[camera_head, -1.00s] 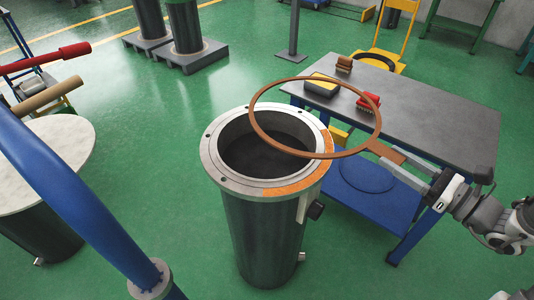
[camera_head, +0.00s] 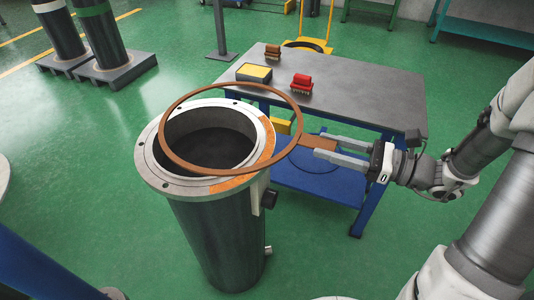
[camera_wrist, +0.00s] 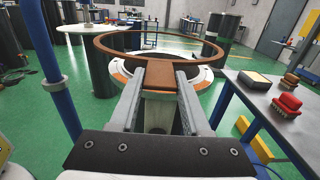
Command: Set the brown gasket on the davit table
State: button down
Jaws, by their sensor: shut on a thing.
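The brown gasket (camera_head: 176,158) is a thin ring with a flat tab. My gripper (camera_head: 320,147) is shut on the tab and holds the ring out to the left. In the head view the ring overlaps the open mouth of the flanged cylinder (camera_head: 157,178); in the wrist view the gasket (camera_wrist: 108,51) appears raised above the flange. The height of the gap is hard to tell. The davit table is probably the grey-topped table (camera_head: 360,100) with blue legs, behind and right of the cylinder. It also shows at the right of the wrist view (camera_wrist: 262,100).
On the table stand a red brush (camera_head: 301,84), a brown brush (camera_head: 272,51) and a yellow-topped box (camera_head: 254,73). The table's front and right top is clear. The cylinder flange has an orange patch (camera_head: 262,160). A blue tube (camera_wrist: 52,70) rises at the left in the wrist view.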

jog(key=w+a+f+b, duration=0.4)
jog(key=w+a+f, duration=0.1)
jog(key=a+f, duration=0.3)
jog(key=shift+a+f, duration=0.4)
jog(key=shift+f, duration=0.4)
jog(key=shift+f, duration=0.2)
jog(key=shift+c, duration=1.8)
grip_release()
jog(key=shift+f+b, duration=0.1)
jog(key=shift+b, duration=0.25)
